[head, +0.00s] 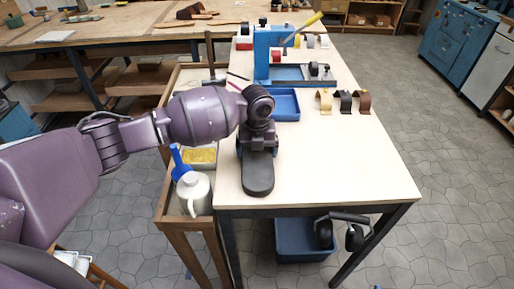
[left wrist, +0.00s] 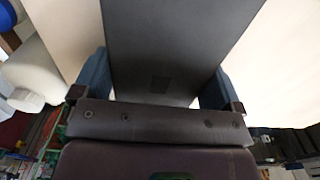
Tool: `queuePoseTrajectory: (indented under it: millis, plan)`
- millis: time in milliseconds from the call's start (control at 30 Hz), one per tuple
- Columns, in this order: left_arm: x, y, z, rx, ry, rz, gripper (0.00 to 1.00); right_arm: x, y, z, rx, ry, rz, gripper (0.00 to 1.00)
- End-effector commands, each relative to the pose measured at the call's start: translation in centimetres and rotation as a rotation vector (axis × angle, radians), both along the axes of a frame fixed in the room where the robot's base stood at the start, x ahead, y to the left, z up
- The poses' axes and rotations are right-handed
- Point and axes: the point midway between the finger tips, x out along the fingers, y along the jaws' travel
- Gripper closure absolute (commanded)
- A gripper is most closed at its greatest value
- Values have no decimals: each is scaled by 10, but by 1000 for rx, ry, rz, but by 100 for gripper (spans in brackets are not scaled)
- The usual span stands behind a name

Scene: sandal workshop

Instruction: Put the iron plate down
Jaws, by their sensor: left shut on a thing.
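The iron plate (head: 258,178) is a dark, sole-shaped flat piece over the near left part of the pale worktable (head: 350,165). My left gripper (head: 258,145) points down over its far end and is shut on it. In the left wrist view the iron plate (left wrist: 180,40) runs away between the two blue-grey fingers of the left gripper (left wrist: 157,88). I cannot tell whether the plate touches the tabletop. My right gripper is not in view.
A blue tray (head: 284,104) and a blue press (head: 270,50) stand behind the gripper. Several curved straps (head: 344,101) stand to the right. A white jug (head: 194,192) stands on the wooden side bench (head: 170,212). The table's near right is clear.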

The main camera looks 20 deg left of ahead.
Motion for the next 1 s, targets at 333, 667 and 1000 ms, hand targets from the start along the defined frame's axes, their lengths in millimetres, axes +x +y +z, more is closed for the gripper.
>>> queuePoseTrajectory:
  millis: [333, 667, 1000]
  plan:
    - [0, 0, -2, 0, 0, 0, 0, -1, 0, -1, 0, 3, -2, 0]
    - [1, 0, 23, -1, -2, 0, 0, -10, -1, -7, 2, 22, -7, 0]
    - [1, 0, 87, 1, -2, -2, 0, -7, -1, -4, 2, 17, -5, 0]
